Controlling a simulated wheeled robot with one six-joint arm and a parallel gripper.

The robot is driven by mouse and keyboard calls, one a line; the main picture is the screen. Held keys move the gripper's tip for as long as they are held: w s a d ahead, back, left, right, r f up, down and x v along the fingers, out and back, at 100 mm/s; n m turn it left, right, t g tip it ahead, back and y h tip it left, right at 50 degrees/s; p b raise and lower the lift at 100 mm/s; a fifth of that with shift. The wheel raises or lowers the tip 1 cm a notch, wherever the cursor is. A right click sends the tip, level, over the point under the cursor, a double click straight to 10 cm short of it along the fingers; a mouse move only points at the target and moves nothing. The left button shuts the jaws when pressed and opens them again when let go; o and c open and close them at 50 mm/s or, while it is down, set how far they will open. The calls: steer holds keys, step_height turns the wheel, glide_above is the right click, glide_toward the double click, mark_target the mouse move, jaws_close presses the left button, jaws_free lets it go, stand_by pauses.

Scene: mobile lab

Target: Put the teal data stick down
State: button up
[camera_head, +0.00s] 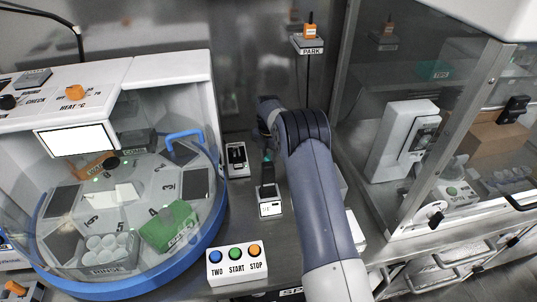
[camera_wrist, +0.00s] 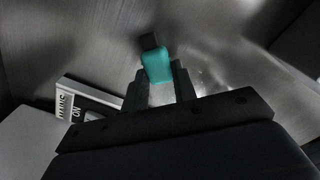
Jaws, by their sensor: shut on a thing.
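The teal data stick (camera_wrist: 157,68) is held between the fingertips of my gripper (camera_wrist: 160,88) in the wrist view. A dark piece shows at its far end. In the head view the teal stick (camera_head: 267,156) is a small patch under my wrist, and my arm hides much of my gripper. The stick appears just above or behind a small dark device with a white label (camera_head: 270,202) on the steel bench. I cannot tell whether the stick touches anything below.
A switch box (camera_head: 237,160) stands left of my gripper; a switch panel (camera_wrist: 85,103) shows in the wrist view. The domed round machine (camera_head: 130,215) fills the left, with a button box (camera_head: 237,264) in front. A glass cabinet (camera_head: 440,130) stands right. An orange-topped PARK shelf (camera_head: 309,45) is behind.

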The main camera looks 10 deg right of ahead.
mark_target(268, 157)
steer(key=shift+f+b, duration=0.4)
steer(key=shift+f, duration=0.2)
steer(key=o, duration=0.9)
steer(key=shift+r, duration=0.1)
steer(key=shift+o, duration=0.2)
steer(key=shift+r+p, duration=0.45)
steer(key=shift+r, duration=0.1)
step_height(268, 157, up, 12)
steer(key=b, duration=0.1)
steer(key=shift+o, duration=0.5)
